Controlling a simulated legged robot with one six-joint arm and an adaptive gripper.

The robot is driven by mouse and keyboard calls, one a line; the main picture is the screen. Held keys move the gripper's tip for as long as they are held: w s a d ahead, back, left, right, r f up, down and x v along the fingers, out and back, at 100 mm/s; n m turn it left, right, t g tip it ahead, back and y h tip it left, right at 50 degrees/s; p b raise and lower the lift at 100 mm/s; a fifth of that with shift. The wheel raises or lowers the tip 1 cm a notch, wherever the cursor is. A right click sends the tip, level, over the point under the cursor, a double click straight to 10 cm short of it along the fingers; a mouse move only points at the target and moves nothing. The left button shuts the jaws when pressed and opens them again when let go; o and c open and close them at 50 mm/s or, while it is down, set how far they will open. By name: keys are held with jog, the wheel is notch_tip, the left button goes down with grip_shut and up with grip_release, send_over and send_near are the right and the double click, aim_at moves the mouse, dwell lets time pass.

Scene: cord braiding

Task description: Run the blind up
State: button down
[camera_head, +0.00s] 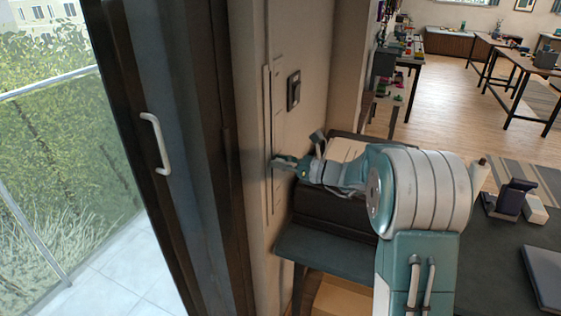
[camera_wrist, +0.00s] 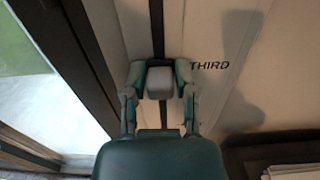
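My gripper (camera_head: 284,162) reaches to the wall beside the glass door, at a narrow upright track (camera_head: 268,115). In the wrist view, a grey block (camera_wrist: 160,82) sits on the dark vertical slot (camera_wrist: 157,30). The fingers of my gripper (camera_wrist: 160,77) stand on either side of this block and appear to press against it. The word "THIRD" (camera_wrist: 210,65) is printed on the wall to the right of the block. In the head view the block is too small and covered to make out. I cannot make out the blind in either view.
A glass door (camera_head: 60,150) with a white handle (camera_head: 156,143) stands to the left. A dark switch plate (camera_head: 294,91) is on the wall above my gripper. A dark table (camera_head: 330,252) lies below my arm. Workbenches (camera_head: 525,65) stand far back on open floor.

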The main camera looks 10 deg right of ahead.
notch_tip(320, 180, up, 23)
jog(key=shift+f, duration=0.15)
dwell(0.5)
jog(key=shift+c, duration=2.4)
grip_release()
jog(key=shift+w, duration=0.1)
jog(key=shift+f, duration=0.1)
send_near(270, 74)
jog(key=v, duration=0.4)
jog(key=shift+d, duration=0.3)
